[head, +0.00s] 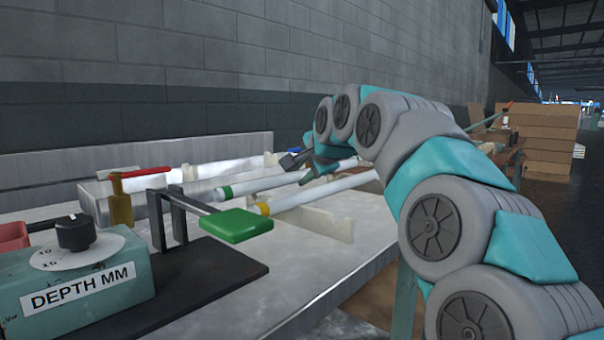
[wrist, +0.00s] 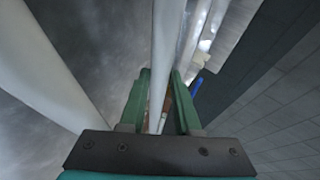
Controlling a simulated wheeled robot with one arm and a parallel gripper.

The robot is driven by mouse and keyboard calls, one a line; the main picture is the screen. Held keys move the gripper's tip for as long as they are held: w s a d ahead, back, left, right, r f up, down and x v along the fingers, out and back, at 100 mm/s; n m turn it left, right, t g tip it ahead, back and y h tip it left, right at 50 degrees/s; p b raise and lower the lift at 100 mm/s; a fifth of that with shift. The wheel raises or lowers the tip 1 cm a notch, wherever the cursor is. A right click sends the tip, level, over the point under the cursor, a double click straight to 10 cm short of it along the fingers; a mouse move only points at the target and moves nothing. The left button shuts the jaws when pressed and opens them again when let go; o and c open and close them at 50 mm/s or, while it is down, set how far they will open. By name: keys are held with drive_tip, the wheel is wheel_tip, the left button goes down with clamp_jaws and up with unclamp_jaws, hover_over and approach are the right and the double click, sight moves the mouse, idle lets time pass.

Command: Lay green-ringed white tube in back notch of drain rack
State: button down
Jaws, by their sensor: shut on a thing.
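The green-ringed white tube (head: 258,184) runs slanting across the middle of the head view, with its green ring (head: 225,192) toward the left. My gripper (head: 305,167) is shut on this tube to the right of the ring. In the wrist view a white tube (wrist: 165,45) passes between the fingers of my gripper (wrist: 160,85). Cream notched pieces, seemingly of the drain rack (head: 335,227), show in front of and behind the tubes. I cannot tell whether the held tube touches a notch.
A yellow-ringed white tube (head: 312,191) lies nearer, and another pale tube (head: 222,170) lies farther back. A depth gauge block (head: 85,285), a green paddle (head: 236,226) on a black stand and a yellow post (head: 121,205) occupy the left. A grey wall (head: 250,60) stands behind.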

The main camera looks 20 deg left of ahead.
drive_tip(key=shift+f+b, duration=0.3)
drive_tip(key=shift+f, duration=0.1)
drive_tip(key=c, duration=0.6)
unclamp_jaws()
drive_tip(key=shift+r, duration=0.1)
drive_tip(key=shift+d+r+p, duration=0.1)
drive_tip(key=shift+r+p, duration=0.25)
drive_tip(key=shift+r, duration=0.15)
drive_tip(key=v, duration=1.1)
drive_tip(key=shift+s+d+r, duration=0.1)
drive_tip(key=shift+s+d, duration=0.05)
drive_tip(key=shift+s, duration=0.15)
